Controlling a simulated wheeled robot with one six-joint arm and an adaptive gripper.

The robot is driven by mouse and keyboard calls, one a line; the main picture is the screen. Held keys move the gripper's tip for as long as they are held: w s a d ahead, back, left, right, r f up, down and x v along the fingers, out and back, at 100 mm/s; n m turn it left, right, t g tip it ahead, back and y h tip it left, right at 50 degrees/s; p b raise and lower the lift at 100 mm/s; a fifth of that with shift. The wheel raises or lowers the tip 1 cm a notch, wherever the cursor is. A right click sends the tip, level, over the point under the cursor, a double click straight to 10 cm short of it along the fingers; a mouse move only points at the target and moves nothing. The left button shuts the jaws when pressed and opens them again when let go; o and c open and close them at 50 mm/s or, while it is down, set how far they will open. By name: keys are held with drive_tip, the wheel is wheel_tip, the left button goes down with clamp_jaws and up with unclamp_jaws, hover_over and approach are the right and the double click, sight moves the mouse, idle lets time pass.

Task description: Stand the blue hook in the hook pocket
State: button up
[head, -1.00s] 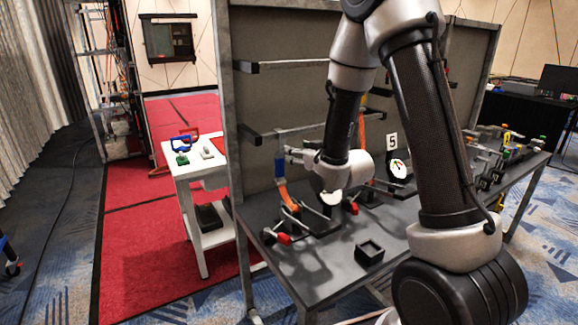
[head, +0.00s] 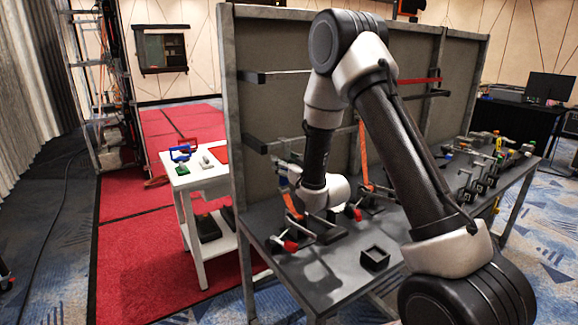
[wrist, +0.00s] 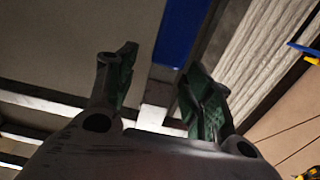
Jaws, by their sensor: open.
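My gripper (head: 284,168) is low in front of the grey panel, left of the wrist joint in the head view. In the wrist view my gripper (wrist: 160,65) is open, with its green-padded fingers apart. A flat blue piece (wrist: 181,32) shows just beyond the fingertips, likely the blue hook.
Red-handled clamps (head: 290,245) stand on the dark bench (head: 325,283) close below my arm. Grey bars (head: 252,76) stick out from the panel (head: 290,40). A white side table (head: 200,178) with blue and green tools is at left.

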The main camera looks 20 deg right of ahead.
sight(287, 154)
clamp_jaws()
drive_tip(key=c, duration=0.8)
unclamp_jaws()
drive_tip(key=shift+c, duration=1.2)
drive_tip(key=shift+r, duration=0.1)
drive_tip(key=shift+r, duration=0.1)
drive_tip(key=shift+r, duration=1.45)
